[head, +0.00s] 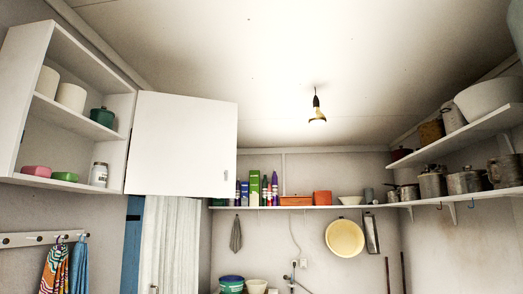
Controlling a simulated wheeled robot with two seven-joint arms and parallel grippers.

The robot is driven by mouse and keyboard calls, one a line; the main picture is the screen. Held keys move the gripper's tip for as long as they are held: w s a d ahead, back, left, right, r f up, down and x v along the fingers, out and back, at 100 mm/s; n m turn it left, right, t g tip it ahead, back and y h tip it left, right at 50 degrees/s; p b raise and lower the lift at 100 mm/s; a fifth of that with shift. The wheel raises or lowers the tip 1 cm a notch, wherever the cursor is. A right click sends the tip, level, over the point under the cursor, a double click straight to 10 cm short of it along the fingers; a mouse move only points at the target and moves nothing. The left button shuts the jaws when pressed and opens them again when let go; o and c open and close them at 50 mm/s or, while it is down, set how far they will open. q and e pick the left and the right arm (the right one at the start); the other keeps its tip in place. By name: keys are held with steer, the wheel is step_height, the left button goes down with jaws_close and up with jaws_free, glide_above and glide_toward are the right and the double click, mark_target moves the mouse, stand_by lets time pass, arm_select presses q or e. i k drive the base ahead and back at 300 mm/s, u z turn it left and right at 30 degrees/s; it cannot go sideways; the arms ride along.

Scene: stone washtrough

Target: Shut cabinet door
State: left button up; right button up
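A white wall cabinet (60,112) hangs at the upper left of the head view. Its door (182,145) stands wide open, swung out to the right from the cabinet's right side. The open front shows two shelf levels. White containers and a green lidded pot (103,117) stand on the upper shelf. A pink dish (37,171), a green dish (65,176) and a glass jar (99,174) stand on the lower one. Neither of my grippers shows in this view.
A wall shelf (290,207) with bottles and boxes runs along the back wall. Shelves with pots (432,184) are at the right. A hook rail (35,238) with towels hangs below the cabinet. A bulb (317,115) hangs from the ceiling. The air before the door looks clear.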

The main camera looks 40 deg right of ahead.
mark_target(181, 146)
steer(key=z, duration=1.35)
steer(key=i, duration=4.85)
steer(key=u, duration=4.45)
steer(key=i, duration=0.5)
steer(key=z, duration=0.05)
